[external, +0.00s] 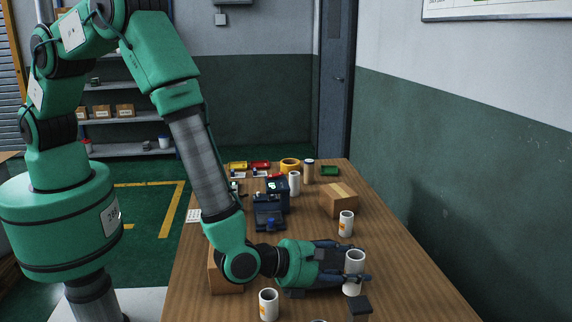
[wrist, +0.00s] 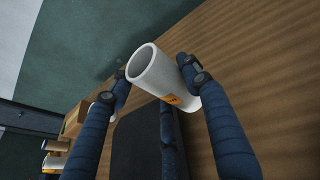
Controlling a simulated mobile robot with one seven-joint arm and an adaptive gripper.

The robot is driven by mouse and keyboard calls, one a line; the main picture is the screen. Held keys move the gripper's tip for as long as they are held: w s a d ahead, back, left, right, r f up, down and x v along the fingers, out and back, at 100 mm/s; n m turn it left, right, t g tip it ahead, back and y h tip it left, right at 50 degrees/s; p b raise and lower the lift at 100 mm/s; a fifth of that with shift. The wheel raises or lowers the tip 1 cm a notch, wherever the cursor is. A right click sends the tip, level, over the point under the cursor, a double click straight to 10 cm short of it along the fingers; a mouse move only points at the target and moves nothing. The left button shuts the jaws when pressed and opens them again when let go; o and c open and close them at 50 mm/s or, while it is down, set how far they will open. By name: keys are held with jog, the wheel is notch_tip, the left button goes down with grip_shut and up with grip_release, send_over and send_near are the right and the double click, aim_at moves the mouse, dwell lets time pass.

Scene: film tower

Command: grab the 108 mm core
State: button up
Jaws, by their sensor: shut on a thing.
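A white hollow core (external: 354,258) stands near the front right of the wooden table. In the wrist view the same core (wrist: 150,70) shows its open end and an orange label low on its side; the label's text is too small to read. My gripper (external: 357,268) reaches in from the left, low over the table, and is shut on this core, with fingers on both sides of it. Similar white cores with orange labels stand at the front (external: 268,304) and behind the gripper (external: 346,224). I cannot tell the cores' sizes from the labels.
A cardboard box (external: 338,200) sits behind the gripper. A dark device (external: 269,207) with a green display stands mid-table. A dark block (external: 359,305) is close in front of the held core. Yellow, red and green trays lie at the far end. The table's right side is mostly clear.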

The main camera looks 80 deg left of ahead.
jog(key=shift+s+a+r, duration=0.1)
jog(key=shift+s+a, duration=0.2)
jog(key=shift+s, duration=0.4)
jog(key=shift+s+a+r, duration=0.1)
jog(key=shift+s+a, duration=0.15)
jog(key=shift+s, duration=0.45)
jog(key=shift+s+a+r, duration=0.1)
jog(key=shift+s+a, duration=0.2)
jog(key=shift+s, duration=0.4)
